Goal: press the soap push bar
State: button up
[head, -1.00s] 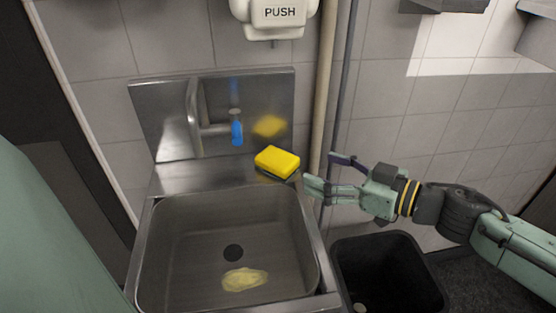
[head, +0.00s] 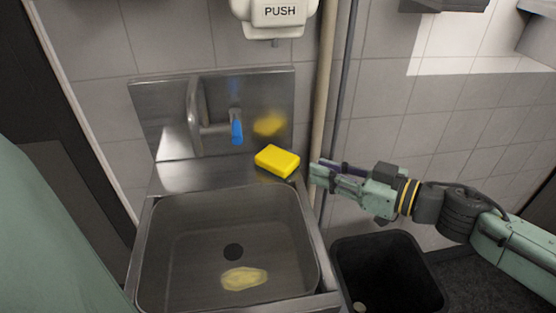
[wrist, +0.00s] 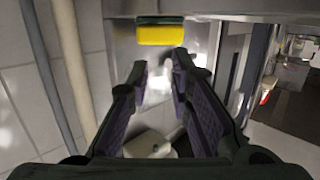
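The white soap dispenser's push bar (head: 279,13), marked PUSH, is on the tiled wall above the sink, cut by the top edge of the head view. A white shape low between the fingers in the wrist view (wrist: 150,145) looks like the dispenser. That view appears upside down. My gripper (head: 313,172) points left, right of the sink and well below the push bar. In the wrist view, its purple-padded fingers (wrist: 159,66) stand apart with nothing between their tips. It is partly open, empty and not touching the bar.
A yellow sponge (head: 277,161) lies on the back right corner of the steel sink (head: 170,178), just left of my fingers. A tap (head: 196,118) with a blue lever (head: 237,131) stands behind the basin. Vertical pipes (head: 325,90) run between dispenser and arm. A black bin (head: 385,255) stands below.

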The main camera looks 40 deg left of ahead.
grip_shut()
dwell(1.2)
